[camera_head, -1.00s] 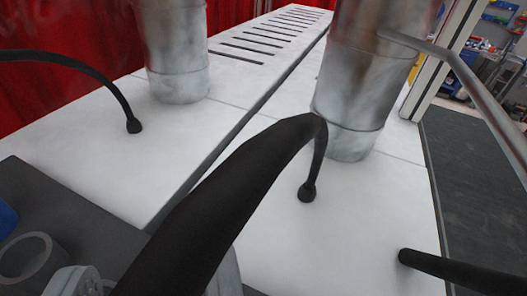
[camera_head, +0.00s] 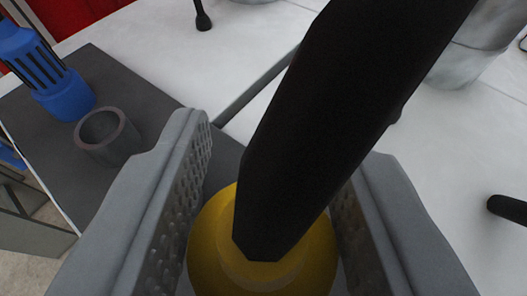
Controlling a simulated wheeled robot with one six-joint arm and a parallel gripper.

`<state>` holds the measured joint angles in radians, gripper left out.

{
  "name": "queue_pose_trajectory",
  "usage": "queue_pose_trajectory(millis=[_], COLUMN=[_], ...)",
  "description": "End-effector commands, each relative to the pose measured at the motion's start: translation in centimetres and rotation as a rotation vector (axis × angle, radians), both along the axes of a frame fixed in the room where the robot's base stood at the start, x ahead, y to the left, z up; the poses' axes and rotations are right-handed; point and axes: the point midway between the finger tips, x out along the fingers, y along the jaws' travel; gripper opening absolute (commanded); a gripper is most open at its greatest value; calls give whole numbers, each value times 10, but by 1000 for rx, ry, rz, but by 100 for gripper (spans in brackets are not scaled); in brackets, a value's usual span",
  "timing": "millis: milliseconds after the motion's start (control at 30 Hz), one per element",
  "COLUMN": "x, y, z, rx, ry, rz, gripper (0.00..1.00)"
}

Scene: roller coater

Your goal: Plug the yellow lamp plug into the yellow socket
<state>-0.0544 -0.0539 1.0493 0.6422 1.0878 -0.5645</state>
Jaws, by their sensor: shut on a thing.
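My gripper (camera_head: 275,190) fills the lower middle of the view, one grey, dimpled finger on each side. It is shut on the yellow plug (camera_head: 205,240), a rounded yellow body between the fingers at the bottom edge. A thick black cable (camera_head: 330,110) rises from the plug and runs up and out at the top right. It covers much of the middle of the view. The plug's lower part is out of frame. I see no yellow socket.
A dark grey panel (camera_head: 140,105) lies at the left, with a blue ribbed piece (camera_head: 62,90) and a hollow grey-brown cylinder (camera_head: 118,152). White panels (camera_head: 140,40) lie behind. A metal cylinder (camera_head: 480,45) stands at upper right; a black cable end (camera_head: 508,210) is at the right edge.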

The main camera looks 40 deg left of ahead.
Motion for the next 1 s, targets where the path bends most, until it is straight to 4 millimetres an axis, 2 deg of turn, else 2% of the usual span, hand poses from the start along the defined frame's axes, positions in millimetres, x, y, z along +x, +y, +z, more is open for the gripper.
queue_pose_trajectory(millis=[700,1000], x=[0,0], y=[0,0], z=[-28,-33], rx=[-1,0], ry=[0,0], rz=[0,0], gripper=[10,10])
